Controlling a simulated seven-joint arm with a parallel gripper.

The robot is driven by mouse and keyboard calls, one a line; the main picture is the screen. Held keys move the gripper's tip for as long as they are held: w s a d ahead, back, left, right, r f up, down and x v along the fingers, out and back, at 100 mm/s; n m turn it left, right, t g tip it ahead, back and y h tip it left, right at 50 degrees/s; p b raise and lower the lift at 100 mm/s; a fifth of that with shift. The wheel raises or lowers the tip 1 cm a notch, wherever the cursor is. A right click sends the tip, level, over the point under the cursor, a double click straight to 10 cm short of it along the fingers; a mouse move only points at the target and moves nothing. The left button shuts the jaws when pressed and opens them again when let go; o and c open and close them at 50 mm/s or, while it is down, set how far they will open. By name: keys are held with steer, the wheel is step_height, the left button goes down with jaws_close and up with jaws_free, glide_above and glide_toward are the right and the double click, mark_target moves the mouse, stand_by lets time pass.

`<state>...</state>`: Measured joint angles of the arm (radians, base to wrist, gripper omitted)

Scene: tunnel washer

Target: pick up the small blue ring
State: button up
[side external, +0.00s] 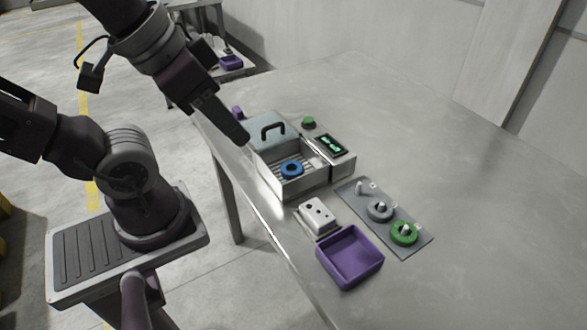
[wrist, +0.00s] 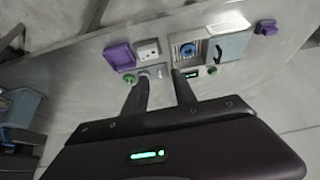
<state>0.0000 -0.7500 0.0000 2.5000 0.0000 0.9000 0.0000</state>
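The small blue ring (side external: 291,169) lies on the slatted floor of the washer's open basin (side external: 309,188). In the wrist view the blue ring (wrist: 188,49) shows beyond the fingertips. My gripper (side external: 244,141) is in the air by the table's edge, up and left of the ring. In the wrist view its two fingers (wrist: 160,78) stand apart with nothing between them, so it is open and empty. The washer's grey-green lid (side external: 268,130) with a black handle is raised clear of the ring.
A control box with a green display (side external: 331,145) and green button (side external: 309,122) adjoins the washer. A white block (side external: 317,213), a purple bin (side external: 350,257) and a grey peg board (side external: 415,238) with grey (side external: 379,211) and green rings (side external: 404,234) stand nearby. The table's far right is clear.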

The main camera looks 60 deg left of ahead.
steer(key=shift+o, duration=0.4)
steer(key=o, duration=0.5)
steer(key=m+g, duration=0.5)
steer(key=m, duration=1.3)
glide_toward(292, 163)
steer(key=shift+s+d+f, duration=0.1)
steer(key=shift+d+f, duration=0.1)
steer(key=shift+d, duration=0.3)
steer(key=shift+s+d+f, duration=0.1)
steer(key=shift+d+f, duration=0.15)
steer(key=shift+d, duration=0.2)
steer(key=shift+m+g, duration=0.3)
steer(key=shift+m, duration=0.1)
steer(key=f, duration=0.7)
steer(key=shift+a+f, duration=0.35)
steer(key=shift+f, duration=0.05)
steer(key=shift+c, duration=0.2)
